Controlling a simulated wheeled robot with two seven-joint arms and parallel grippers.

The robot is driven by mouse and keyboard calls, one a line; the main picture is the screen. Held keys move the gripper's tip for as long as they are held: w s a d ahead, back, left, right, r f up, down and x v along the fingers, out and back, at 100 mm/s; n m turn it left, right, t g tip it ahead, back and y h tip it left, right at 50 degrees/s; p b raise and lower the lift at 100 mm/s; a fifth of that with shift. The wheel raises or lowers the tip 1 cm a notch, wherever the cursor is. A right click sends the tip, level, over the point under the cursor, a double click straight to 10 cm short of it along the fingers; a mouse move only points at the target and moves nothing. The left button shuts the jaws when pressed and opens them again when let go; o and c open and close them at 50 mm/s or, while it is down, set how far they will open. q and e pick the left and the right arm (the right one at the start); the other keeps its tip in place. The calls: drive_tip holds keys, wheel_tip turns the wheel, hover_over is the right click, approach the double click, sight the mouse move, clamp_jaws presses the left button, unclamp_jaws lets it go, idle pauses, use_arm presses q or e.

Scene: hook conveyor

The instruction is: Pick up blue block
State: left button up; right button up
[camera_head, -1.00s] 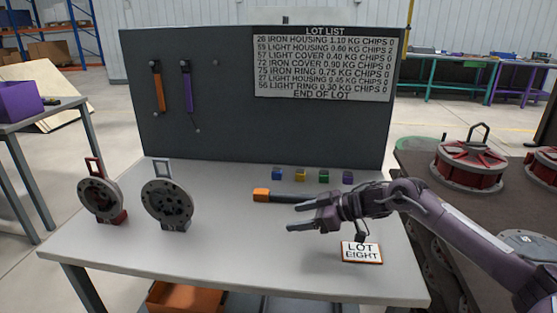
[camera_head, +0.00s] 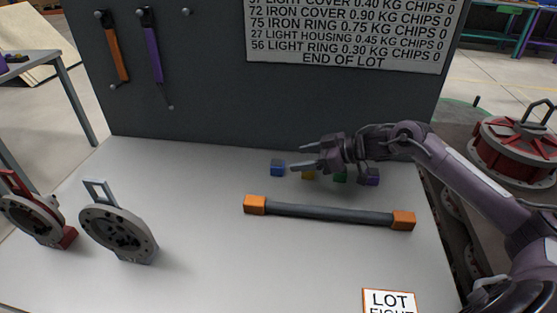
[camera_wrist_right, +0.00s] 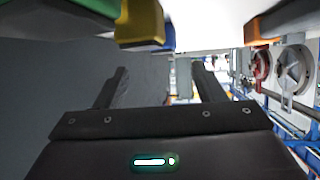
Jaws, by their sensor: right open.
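The blue block (camera_head: 277,167) sits on the table at the left end of a row of small blocks in the head view. My right gripper (camera_head: 299,160) is open and empty, its fingers pointing left toward the blue block, with the tips just right of it. The yellow block (camera_head: 308,175) is partly covered by the gripper. In the right wrist view, the open fingers (camera_wrist_right: 159,70) show below the yellow block (camera_wrist_right: 139,24), and a blue face (camera_wrist_right: 168,32) shows just beyond it. My left gripper is out of view.
A green block (camera_head: 340,177) and a purple block (camera_head: 371,177) continue the row. A dark bar with orange ends (camera_head: 325,212) lies in front. Two round housings (camera_head: 118,232) stand at the left. The dark panel (camera_head: 210,95) rises behind the blocks.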

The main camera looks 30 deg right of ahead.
sight(276, 163)
drive_tip(key=shift+w+a+f, duration=0.1)
drive_tip(key=shift+w+a, duration=0.1)
drive_tip(key=shift+a, duration=0.25)
drive_tip(key=shift+w+a+f, duration=0.1)
drive_tip(key=shift+w+a, duration=0.1)
drive_tip(key=shift+a, duration=0.2)
drive_tip(key=x, duration=0.5)
drive_tip(key=shift+d+f, duration=0.1)
drive_tip(key=shift+f, duration=0.2)
drive_tip(key=c, duration=1)
drive_tip(key=shift+c, duration=0.4)
drive_tip(key=shift+r, duration=0.15)
